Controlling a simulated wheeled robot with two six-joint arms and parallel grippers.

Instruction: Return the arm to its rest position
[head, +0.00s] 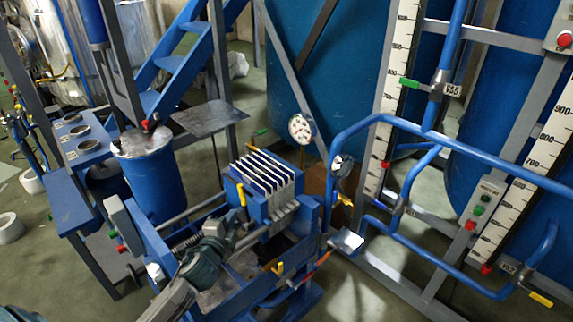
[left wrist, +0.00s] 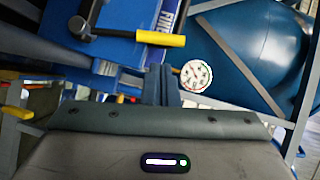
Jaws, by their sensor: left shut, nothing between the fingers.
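My left arm comes in at the bottom of the head view, and its left gripper (head: 226,226) is over the near left side of the blue filter press. The left gripper also shows in the left wrist view (left wrist: 162,84), with its fingers together and nothing between them. The blue press with several white plates (head: 268,172) is just beyond it. A yellow-handled lever (head: 241,194) stands at the press; a yellow handle (left wrist: 160,38) shows ahead of the fingers in the left wrist view.
A round dial gauge (head: 301,128) stands behind the press and also shows in the left wrist view (left wrist: 196,76). Blue pipes (head: 400,122) and white scales (head: 498,222) fill the right. A blue drum (head: 150,170) stands left. Open floor (head: 40,270) lies at lower left.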

